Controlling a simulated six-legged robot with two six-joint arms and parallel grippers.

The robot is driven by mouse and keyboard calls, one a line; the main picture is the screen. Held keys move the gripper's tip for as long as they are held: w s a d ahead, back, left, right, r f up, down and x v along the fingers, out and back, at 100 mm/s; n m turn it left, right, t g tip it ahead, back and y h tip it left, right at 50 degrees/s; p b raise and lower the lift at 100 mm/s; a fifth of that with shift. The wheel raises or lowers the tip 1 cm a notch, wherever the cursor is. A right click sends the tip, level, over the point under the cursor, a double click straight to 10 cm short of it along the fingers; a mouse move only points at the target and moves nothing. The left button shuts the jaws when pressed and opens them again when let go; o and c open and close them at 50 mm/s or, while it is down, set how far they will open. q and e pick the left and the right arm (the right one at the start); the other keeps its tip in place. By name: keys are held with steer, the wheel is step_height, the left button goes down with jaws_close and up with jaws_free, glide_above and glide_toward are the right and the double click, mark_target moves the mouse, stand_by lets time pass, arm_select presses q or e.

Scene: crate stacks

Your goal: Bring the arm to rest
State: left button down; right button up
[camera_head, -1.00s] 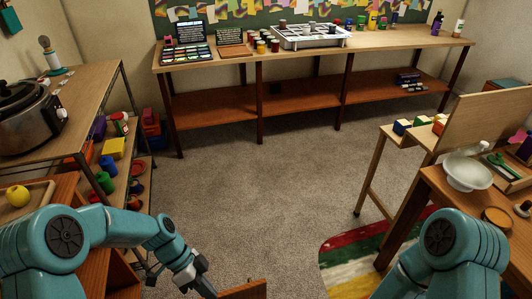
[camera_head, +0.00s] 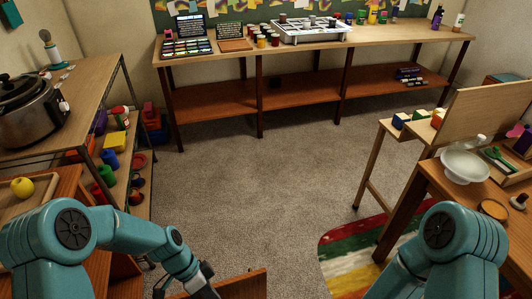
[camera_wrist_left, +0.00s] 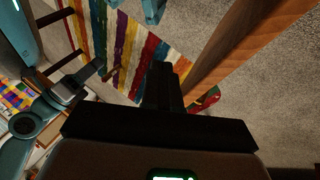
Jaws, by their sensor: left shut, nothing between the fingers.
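My left arm (camera_head: 130,235) comes in from the left in the head view and reaches down to the bottom edge. Its gripper (camera_head: 205,291) is low in the frame, partly cut off, beside a brown wooden edge. In the left wrist view the dark fingers of the left gripper (camera_wrist_left: 163,85) are together with nothing between them. My right arm (camera_head: 445,245) is bent at the lower right of the head view, and its gripper is below the frame there. Teal parts of my own body show at the left of the wrist view.
A brown wooden panel (camera_head: 240,285) stands close to the left gripper. A shelf unit with a slow cooker (camera_head: 30,110) is at left. A wooden table with a white bowl (camera_head: 465,167) is at right. A long bench (camera_head: 310,48) stands at the back. The carpet between is clear.

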arm_select(q)
steer(key=s+d+f+n+t+y+p, duration=0.1)
steer(key=s+f+n, duration=0.4)
steer(key=s+n, duration=0.6)
steer(key=d+n+t, duration=0.1)
steer(key=n+t, duration=0.1)
steer(key=shift+f+n+t+y, duration=0.25)
steer(key=shift+n+t+y, duration=0.05)
steer(key=shift+n, duration=0.1)
steer(key=shift+w+d, duration=0.1)
